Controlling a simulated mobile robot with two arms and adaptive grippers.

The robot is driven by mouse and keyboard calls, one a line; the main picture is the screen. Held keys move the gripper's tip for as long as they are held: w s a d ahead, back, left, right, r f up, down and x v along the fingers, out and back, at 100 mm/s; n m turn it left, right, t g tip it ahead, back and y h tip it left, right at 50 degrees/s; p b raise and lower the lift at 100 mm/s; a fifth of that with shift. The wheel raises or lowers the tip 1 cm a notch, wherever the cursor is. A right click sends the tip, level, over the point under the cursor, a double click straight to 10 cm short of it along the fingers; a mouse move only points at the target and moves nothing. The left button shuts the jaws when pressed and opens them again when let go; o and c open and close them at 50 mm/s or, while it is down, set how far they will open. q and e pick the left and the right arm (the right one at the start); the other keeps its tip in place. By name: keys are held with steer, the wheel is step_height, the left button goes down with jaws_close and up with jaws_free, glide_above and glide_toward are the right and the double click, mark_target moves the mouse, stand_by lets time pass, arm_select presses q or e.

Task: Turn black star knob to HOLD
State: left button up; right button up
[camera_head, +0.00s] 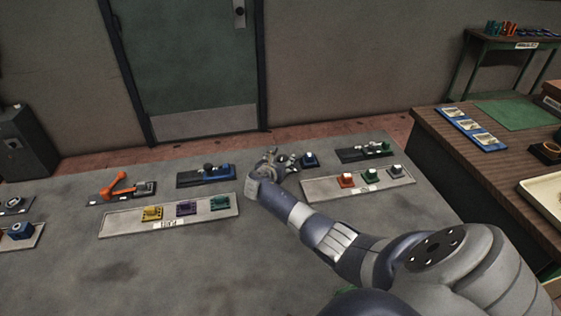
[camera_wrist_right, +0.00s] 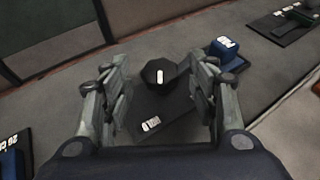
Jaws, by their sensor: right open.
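My right gripper (camera_head: 277,160) reaches over the grey table, at a dark plate with a blue block (camera_head: 309,160) on its right end. In the right wrist view my right gripper (camera_wrist_right: 160,100) is open, its two fingers on either side of a black knob (camera_wrist_right: 160,72) with a white mark on top. The knob stands on a dark plate (camera_wrist_right: 165,118), apart from both fingers as far as I can tell. A small white label (camera_wrist_right: 150,124), hard to read, lies on the plate on the near side. In the head view the knob is hidden by the gripper. My left gripper is not in view.
Left of the gripper is another dark plate with a blue block (camera_head: 223,170) and black knob (camera_head: 208,167). An orange lever (camera_head: 120,188) stands farther left. Pale panels with colored blocks lie in front (camera_head: 112,224) and right (camera_head: 330,196). The table's front middle is clear.

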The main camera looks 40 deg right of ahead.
jaws_close()
steer(key=m+g+b, duration=0.1)
steer(key=b, duration=0.1)
steer(key=m+g+h+b, duration=0.1)
steer(key=shift+w+a+f+b, duration=0.1)
steer(key=shift+w+f+b, duration=0.1)
steer(key=shift+w+b, duration=0.15)
steer(key=shift+r+m+g+h+b, duration=0.2)
steer(key=shift+m+g+h+b, duration=0.25)
steer(key=shift+m+g, duration=0.2)
jaws_free()
